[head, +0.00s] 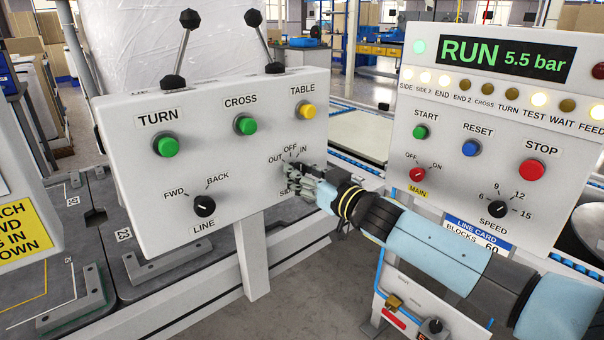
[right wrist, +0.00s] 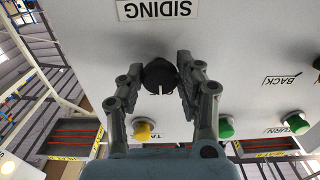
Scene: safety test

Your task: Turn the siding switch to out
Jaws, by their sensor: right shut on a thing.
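The siding switch is a black knob (right wrist: 159,74) on the white panel (head: 220,190). In the head view my right gripper (head: 292,178) covers it, just below the OUT, OFF and IN marks. In the right wrist view my right gripper (right wrist: 160,78) has one finger on each side of the knob and is shut on it. Its SIDING label (right wrist: 157,9) appears upside down there. Pale lines show at the knob's lower edge in that view, but I cannot tell which mark the knob points to. My left gripper is not in view.
The same panel carries a LINE knob (head: 204,206), green TURN (head: 166,146) and CROSS (head: 246,125) buttons and a yellow TABLE button (head: 307,111). Two black-knobbed levers rise above it. A second panel (head: 500,185) with buttons and a RUN display stands right, behind my right arm.

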